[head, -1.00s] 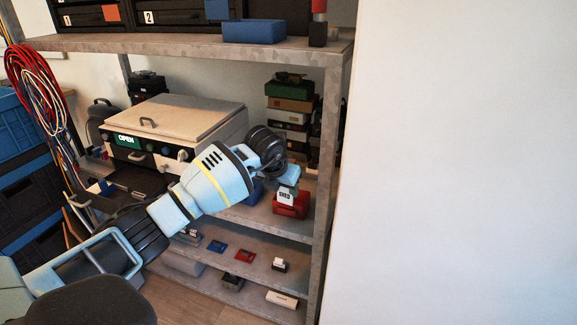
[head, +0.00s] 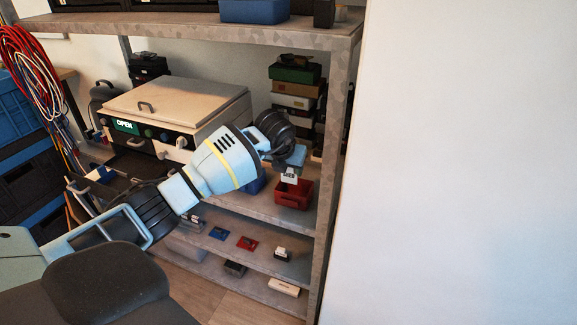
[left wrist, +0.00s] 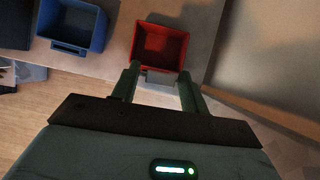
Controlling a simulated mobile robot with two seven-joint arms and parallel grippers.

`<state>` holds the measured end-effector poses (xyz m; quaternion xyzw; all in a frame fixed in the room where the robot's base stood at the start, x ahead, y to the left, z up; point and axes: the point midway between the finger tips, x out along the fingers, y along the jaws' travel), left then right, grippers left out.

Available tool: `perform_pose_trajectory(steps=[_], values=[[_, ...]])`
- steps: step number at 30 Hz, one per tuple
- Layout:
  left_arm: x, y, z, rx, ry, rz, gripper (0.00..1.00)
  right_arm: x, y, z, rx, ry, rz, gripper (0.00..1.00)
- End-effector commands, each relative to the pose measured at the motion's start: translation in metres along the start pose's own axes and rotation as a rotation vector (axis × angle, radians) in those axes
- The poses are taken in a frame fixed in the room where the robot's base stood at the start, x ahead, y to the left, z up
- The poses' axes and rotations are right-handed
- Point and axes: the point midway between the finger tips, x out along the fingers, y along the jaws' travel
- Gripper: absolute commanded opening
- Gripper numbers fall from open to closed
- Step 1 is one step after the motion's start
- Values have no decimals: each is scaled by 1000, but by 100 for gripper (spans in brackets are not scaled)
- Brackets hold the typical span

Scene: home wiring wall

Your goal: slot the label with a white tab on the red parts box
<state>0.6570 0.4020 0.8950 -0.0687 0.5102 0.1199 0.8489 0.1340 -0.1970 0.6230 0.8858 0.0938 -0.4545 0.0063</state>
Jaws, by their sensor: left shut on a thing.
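The label (head: 289,175) is a small white piece with dark lettering too small to read. My left gripper (head: 289,160) is shut on it, just above the front of the red parts box (head: 294,196). The red box is open-topped and stands on the shelf near the right post. In the left wrist view, the label (left wrist: 160,78) shows as a pale strip between the fingers, at the near edge of the red box (left wrist: 139,45). I cannot tell whether it touches the box. My right gripper is not in view.
A blue box (left wrist: 66,47) stands left of the red one. Dark and coloured boxes (head: 292,89) are stacked behind. The metal post (head: 332,160) is close on the right. Small red and blue items lie on the shelf below (head: 262,264).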

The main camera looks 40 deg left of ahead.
Motion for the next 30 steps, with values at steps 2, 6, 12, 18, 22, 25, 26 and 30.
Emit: perform_pose_trajectory(steps=[2, 6, 12, 18, 22, 25, 26, 30], values=[[8, 0, -5, 1, 4, 2, 23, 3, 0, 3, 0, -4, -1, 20], [18, 0, -11, 1, 5, 2, 23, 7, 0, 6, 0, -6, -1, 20], [34, 0, -19, 0, 5, 2, 23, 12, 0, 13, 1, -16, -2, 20], [44, 0, -24, 0, 4, 1, 23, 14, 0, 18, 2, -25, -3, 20], [46, 0, -25, 0, 2, 1, 23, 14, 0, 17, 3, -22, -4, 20], [46, 0, -25, 0, 1, 1, 23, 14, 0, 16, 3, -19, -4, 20], [46, 0, -25, 0, 1, 1, 23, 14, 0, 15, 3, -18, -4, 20], [46, 0, -25, 0, 1, 1, 23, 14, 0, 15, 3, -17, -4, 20]])
